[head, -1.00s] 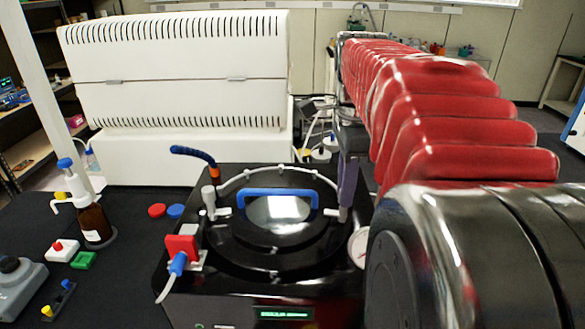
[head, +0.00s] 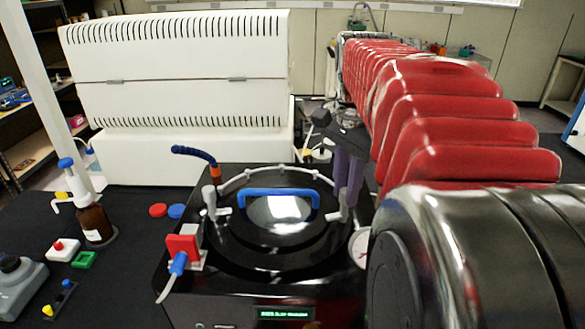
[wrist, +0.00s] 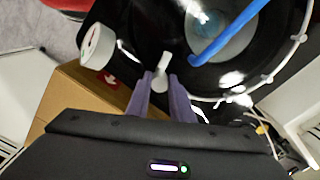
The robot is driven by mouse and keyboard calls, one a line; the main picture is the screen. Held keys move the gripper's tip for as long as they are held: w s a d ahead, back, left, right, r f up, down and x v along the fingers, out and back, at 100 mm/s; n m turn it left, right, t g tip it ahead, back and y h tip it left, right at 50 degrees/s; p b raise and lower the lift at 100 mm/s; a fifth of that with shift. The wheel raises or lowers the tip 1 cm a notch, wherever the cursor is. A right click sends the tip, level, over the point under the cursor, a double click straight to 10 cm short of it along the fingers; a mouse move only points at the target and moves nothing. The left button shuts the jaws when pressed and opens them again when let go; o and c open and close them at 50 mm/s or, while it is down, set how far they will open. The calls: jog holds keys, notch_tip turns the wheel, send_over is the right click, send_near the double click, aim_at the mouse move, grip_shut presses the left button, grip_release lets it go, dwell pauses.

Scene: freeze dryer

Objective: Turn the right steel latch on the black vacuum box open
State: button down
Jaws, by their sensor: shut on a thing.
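The black vacuum box (head: 238,291) stands on the dark bench with a round lid (head: 246,240) and a blue lid handle (head: 277,193). The right steel latch (head: 339,215) is at the lid's right edge, partly hidden by my fingers. My gripper (head: 346,204) comes down on it from above, its purple fingers on either side. In the wrist view my gripper (wrist: 160,84) is shut on the latch (wrist: 160,71), whose pale grey top shows between the fingertips. The left steel latch (head: 209,200) stands at the lid's left edge.
A pressure gauge (head: 361,249) sits right of the latch, close to my arm. A red and blue valve (head: 183,247) is at the box's left. A white cabinet (head: 180,70) stands behind. A brown bottle (head: 94,222) and small parts lie left.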

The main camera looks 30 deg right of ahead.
jog(key=n, duration=0.6)
jog(key=shift+r, duration=0.1)
jog(key=n, duration=0.6)
jog(key=shift+w, duration=0.1)
dwell(0.4)
jog(key=c, duration=1.6)
grip_release()
jog(key=shift+o, duration=0.2)
notch_tip(320, 180, up, 14)
jog(key=shift+f, duration=0.2)
